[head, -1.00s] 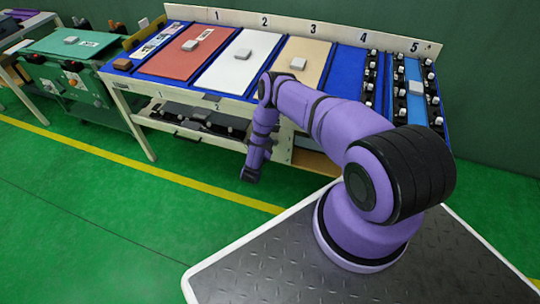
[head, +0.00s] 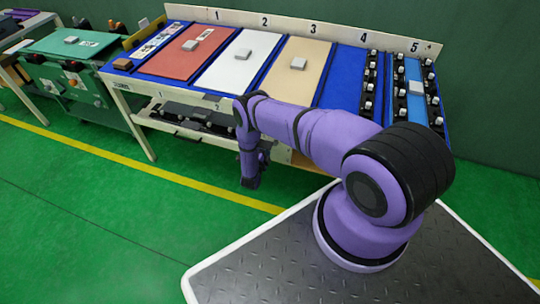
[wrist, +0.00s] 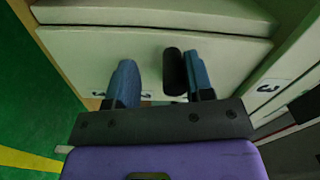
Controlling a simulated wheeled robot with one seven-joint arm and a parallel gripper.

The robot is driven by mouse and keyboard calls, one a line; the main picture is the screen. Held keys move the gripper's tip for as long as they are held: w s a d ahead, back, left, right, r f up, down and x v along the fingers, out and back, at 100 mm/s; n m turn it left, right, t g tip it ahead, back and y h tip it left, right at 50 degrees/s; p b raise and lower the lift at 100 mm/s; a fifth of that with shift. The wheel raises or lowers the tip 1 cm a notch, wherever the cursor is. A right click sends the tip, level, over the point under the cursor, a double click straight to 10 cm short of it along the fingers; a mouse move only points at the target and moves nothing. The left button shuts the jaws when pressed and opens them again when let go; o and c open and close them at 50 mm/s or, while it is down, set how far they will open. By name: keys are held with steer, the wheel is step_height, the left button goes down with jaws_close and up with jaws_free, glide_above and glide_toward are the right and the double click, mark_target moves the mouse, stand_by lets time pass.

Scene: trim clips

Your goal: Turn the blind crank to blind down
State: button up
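A black cylindrical knob (wrist: 173,72), which looks like the crank handle, stands out from a pale panel (wrist: 90,65) in the wrist view. My gripper (wrist: 161,82) is open, with two blue fingers pointing at the panel. The knob appears between the fingers, close beside the right finger and well apart from the left one. I cannot tell whether it touches the right finger. The crank's arm and the blind are not clearly visible. In the head view my gripper (head: 250,182) hangs low in front of the bench; the crank cannot be made out there.
The long bench (head: 145,140) carries numbered bays with red, white and tan boards and black clips at the right. A lower shelf (head: 185,124) sits under it at left. A green bench (head: 75,85) stands further left. The green floor (head: 120,215) in front is clear.

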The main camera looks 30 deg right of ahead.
steer(key=n, duration=0.3)
steer(key=s+d+f+n, duration=0.1)
steer(key=n, duration=0.2)
steer(key=s+f+n, duration=0.1)
steer(key=n, duration=0.2)
steer(key=shift+s+d+f, duration=0.1)
steer(key=shift+d+f, duration=0.05)
steer(key=shift+d, duration=0.2)
steer(key=v, duration=1.2)
steer(key=shift+a, duration=0.15)
stand_by(1.0)
steer(key=shift+s+n, duration=0.1)
steer(key=shift+n, duration=0.2)
